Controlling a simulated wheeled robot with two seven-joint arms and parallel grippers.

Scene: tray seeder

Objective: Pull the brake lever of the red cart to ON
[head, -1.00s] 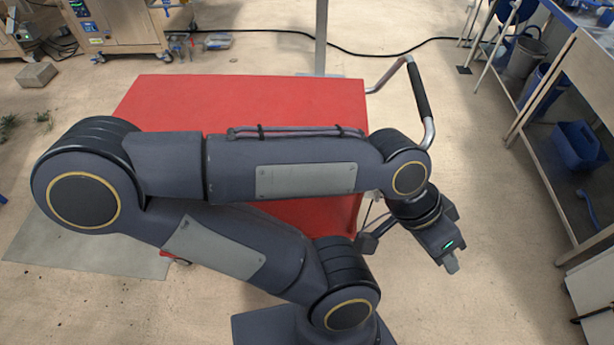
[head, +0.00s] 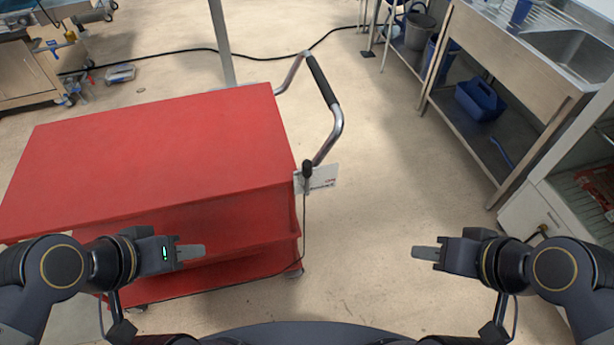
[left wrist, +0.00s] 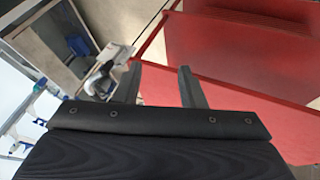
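The red cart (head: 150,150) fills the left half of the head view, its push handle (head: 325,85) at its right end. A thin upright brake lever with a black knob (head: 307,168) stands at the cart's right edge by a white label plate (head: 324,177). My left gripper (head: 203,252) is in front of the cart's near side, left of the lever and apart from it. The left wrist view shows its two fingers (left wrist: 160,70) spread and empty, with red cart panels beyond. My right gripper (head: 414,253) is over bare floor, right of the lever; its finger gap is not visible.
A steel sink bench (head: 530,60) with a blue caddy (head: 481,100) on its lower shelf stands at the right. A metal post (head: 221,45) and a black cable lie behind the cart. The floor (head: 390,170) between cart and bench is clear.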

